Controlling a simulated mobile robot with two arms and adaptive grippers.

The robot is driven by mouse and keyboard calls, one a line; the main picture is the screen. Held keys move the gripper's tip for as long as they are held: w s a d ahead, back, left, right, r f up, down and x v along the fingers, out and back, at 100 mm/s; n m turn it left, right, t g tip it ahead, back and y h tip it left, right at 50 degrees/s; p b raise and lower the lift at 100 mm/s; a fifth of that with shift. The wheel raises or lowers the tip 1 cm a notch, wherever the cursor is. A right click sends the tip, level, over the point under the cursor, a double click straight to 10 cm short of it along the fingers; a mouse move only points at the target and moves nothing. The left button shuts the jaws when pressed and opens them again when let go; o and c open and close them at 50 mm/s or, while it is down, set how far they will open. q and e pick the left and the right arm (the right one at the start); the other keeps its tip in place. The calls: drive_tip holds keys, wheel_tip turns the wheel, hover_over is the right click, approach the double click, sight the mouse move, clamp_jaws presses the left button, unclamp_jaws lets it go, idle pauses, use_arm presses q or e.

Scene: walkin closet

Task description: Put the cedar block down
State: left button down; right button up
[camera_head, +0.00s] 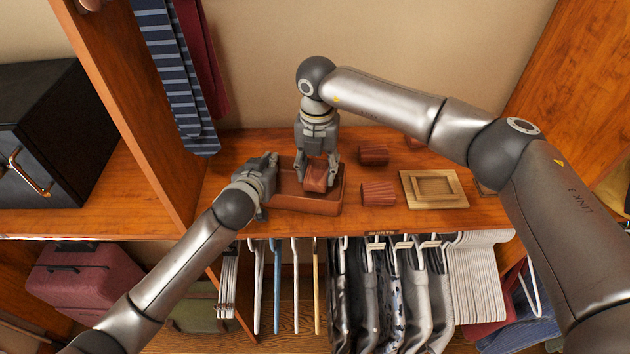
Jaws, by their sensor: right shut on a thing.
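My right gripper (317,181) reaches down from above and is shut on a reddish-brown block, which I take to be the cedar block (315,184). It holds the block at a brown tray (300,207) on the wooden shelf. Whether the block touches the tray's floor cannot be told. My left gripper (266,180) is at the left end of the tray. Its fingers are partly hidden, so I cannot tell whether it is open or touches the tray.
Two ridged reddish blocks (374,154) (379,192) and a pale wooden frame (435,188) lie right of the tray. Striped ties (178,75) hang at left, beside an upright panel. Clothes hang below the shelf's front edge. Bare shelf shows between the objects.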

sight(317, 182)
drive_tip(key=shift+f, duration=2.25)
drive_tip(key=o, duration=1)
drive_tip(key=shift+f, duration=0.1)
wheel_tip(317, 182, up, 12)
drive_tip(key=shift+r, duration=0.15)
use_arm(q)
drive_tip(key=c, duration=1.6)
unclamp_jaws()
drive_tip(key=shift+o, duration=0.2)
